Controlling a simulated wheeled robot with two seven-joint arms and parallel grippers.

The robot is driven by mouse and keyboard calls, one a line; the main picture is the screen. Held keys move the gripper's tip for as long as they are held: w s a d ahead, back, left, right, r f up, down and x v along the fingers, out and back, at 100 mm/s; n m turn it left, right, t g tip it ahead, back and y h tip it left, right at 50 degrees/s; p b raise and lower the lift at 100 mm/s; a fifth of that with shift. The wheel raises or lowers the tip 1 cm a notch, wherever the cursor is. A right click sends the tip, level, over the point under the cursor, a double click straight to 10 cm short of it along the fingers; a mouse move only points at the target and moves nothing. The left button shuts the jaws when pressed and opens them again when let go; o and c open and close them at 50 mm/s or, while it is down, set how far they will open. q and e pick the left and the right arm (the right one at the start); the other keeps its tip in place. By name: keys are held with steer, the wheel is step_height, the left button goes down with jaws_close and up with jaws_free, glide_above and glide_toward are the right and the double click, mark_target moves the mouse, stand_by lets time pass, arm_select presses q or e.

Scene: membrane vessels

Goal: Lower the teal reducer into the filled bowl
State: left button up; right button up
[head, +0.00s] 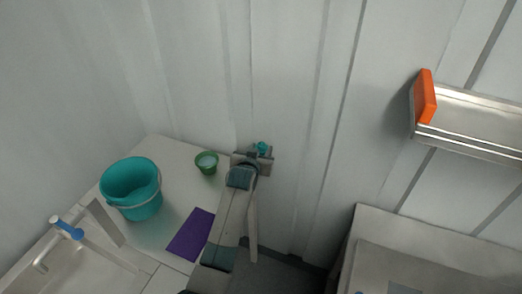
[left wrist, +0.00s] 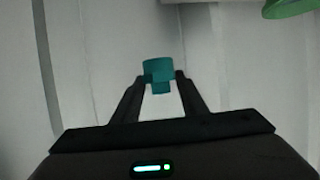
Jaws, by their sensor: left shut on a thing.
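The teal reducer (left wrist: 158,70) is held between the fingertips of my left gripper (left wrist: 160,84) in the left wrist view. In the head view the reducer (head: 263,147) shows as a small teal piece at the tip of my left gripper (head: 260,154), close to the wall. The green bowl (head: 206,162) stands on the pale counter to the left of the gripper, with a pale filling inside. Part of the green bowl (left wrist: 288,7) shows at the top right of the left wrist view. The reducer is apart from the bowl. My right gripper is not seen.
A teal bucket (head: 131,190) with a handle stands on the counter (head: 165,150) at left. A purple mat (head: 190,234) lies nearby. A sink with a blue-handled tap (head: 66,229) is at lower left. An orange block (head: 425,97) sits on a metal wall shelf (head: 470,118).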

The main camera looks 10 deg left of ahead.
arm_select(q)
steer(key=shift+s+a+r+p, duration=0.1)
steer(key=shift+a+r+p, duration=0.35)
steer(key=shift+a+p, duration=0.1)
steer(key=s+a, duration=0.1)
steer(key=a, duration=0.5)
steer(key=s+a, duration=0.1)
steer(key=a, duration=0.5)
steer(key=s+a+f, duration=0.1)
steer(key=a, duration=0.6)
steer(key=shift+s, duration=0.3)
steer(key=shift+s+a+f, duration=0.1)
steer(key=shift+a+f, duration=0.2)
steer(key=shift+a, duration=0.2)
steer(key=shift+w+b, duration=0.25)
steer(key=shift+b, duration=0.1)
steer(key=shift+w, duration=0.8)
steer(key=shift+f+b, duration=0.15)
steer(key=shift+b, duration=0.2)
